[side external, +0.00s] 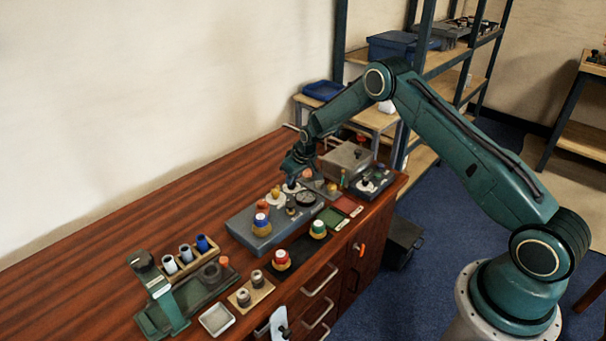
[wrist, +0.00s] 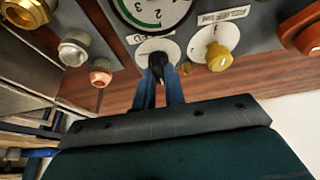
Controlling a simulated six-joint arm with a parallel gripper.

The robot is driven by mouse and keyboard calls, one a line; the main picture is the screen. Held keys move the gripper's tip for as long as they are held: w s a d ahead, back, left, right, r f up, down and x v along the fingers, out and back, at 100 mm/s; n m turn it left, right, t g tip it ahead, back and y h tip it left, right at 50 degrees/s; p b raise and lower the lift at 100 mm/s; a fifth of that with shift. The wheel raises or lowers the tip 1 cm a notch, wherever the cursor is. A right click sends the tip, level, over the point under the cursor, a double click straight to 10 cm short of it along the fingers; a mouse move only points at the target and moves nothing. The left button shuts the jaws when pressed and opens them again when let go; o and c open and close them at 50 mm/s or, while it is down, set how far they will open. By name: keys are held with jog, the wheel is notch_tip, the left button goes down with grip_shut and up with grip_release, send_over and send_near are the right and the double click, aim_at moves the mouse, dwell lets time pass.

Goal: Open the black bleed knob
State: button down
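The black bleed knob (wrist: 157,62) sits on a round white plate in the upper middle of the wrist view. My gripper (wrist: 161,74) has its two blue fingers on either side of the knob, with a narrow gap between them. I cannot tell whether both fingers press on it.
A yellow knob (wrist: 219,57) stands close to the right of my fingers. A dial gauge (wrist: 155,10) lies just beyond the black knob. Copper and silver fittings (wrist: 73,53) are at the left. A grey box (side external: 346,159) stands behind the panel. The table's left part is clear.

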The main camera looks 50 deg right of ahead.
jog(key=shift+m, duration=0.3)
jog(key=m+h, duration=0.1)
jog(key=m, duration=0.3)
jog(key=shift+a+h, duration=0.2)
jog(key=shift+h, duration=0.2)
jog(key=m, duration=0.2)
jog(key=m+g+h, duration=0.1)
jog(key=m, duration=0.1)
jog(key=shift+w+a+m+h, duration=0.1)
jog(key=shift+w+m+h, duration=0.05)
jog(key=shift+m+h, duration=0.15)
jog(key=m+g, duration=0.1)
jog(key=m, duration=0.3)
jog(key=shift+w+m+g+h, duration=0.1)
jog(key=shift+m+g+h, duration=0.2)
jog(key=shift+g+h, duration=0.1)
jog(key=shift+m+g, duration=0.7)
jog(key=shift+m, duration=1.5)
jog(key=c, duration=1.5)
grip_release()
jog(key=shift+o, duration=0.2)
jog(key=shift+r, duration=0.15)
